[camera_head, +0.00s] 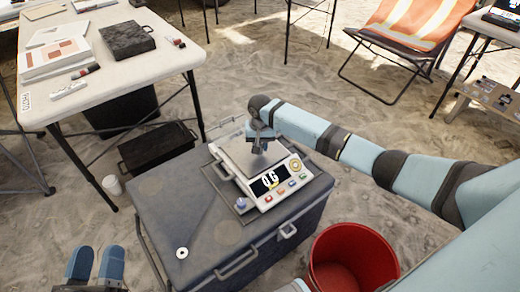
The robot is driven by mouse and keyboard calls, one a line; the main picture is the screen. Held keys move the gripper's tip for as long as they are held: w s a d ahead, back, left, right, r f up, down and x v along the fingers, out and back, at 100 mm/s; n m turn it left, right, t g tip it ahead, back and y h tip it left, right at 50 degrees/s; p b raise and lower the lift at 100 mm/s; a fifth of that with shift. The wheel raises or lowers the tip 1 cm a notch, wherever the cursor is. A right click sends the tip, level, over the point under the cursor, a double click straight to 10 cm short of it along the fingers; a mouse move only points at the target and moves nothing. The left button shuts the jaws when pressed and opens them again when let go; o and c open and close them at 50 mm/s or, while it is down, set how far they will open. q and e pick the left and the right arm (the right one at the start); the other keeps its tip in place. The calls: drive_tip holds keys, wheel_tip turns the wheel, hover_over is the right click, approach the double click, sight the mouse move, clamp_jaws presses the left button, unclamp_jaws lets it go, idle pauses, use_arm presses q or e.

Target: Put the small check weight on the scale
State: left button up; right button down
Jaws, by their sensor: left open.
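The white scale (281,189) stands on the lid of a large grey case, with a square metal pan (235,150), a lit display and coloured buttons. The display's digits are hard to read. My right gripper (262,147) is over the pan, fingers pointing down; whether they are apart or hold anything is unclear. A small blue-and-white object (241,203) is at the scale's front left corner; I cannot tell whether it is the check weight. My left gripper (95,264) is open and empty at the lower left, away from the scale.
The grey case (200,210) also bears a small white ring (182,253). A red bucket (352,258) stands at its right. A white table (130,75) with papers and a dark box (127,39) is at upper left. A folding chair (412,30) is at upper right.

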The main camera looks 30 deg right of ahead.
sight(260, 144)
drive_tip(key=shift+f, duration=0.55)
use_arm(q)
drive_tip(key=shift+d+r, duration=0.15)
drive_tip(key=shift+r, duration=0.25)
use_arm(e)
drive_tip(key=c, duration=0.9)
unclamp_jaws()
drive_tip(key=shift+f, duration=0.1)
drive_tip(key=shift+c, duration=0.2)
use_arm(q)
drive_tip(key=shift+f, duration=0.3)
use_arm(e)
wheel_tip(260, 144, up, 4)
drive_tip(key=shift+f+p, duration=0.25)
drive_tip(key=shift+p, duration=0.55)
use_arm(q)
wheel_tip(260, 144, down, 7)
drive_tip(key=a+g+y+p, duration=0.2)
drive_tip(key=g, duration=0.1)
drive_tip(key=shift+a+y+p, duration=0.35)
drive_tip(key=shift+y, duration=0.05)
use_arm(e)
wheel_tip(260, 144, up, 9)
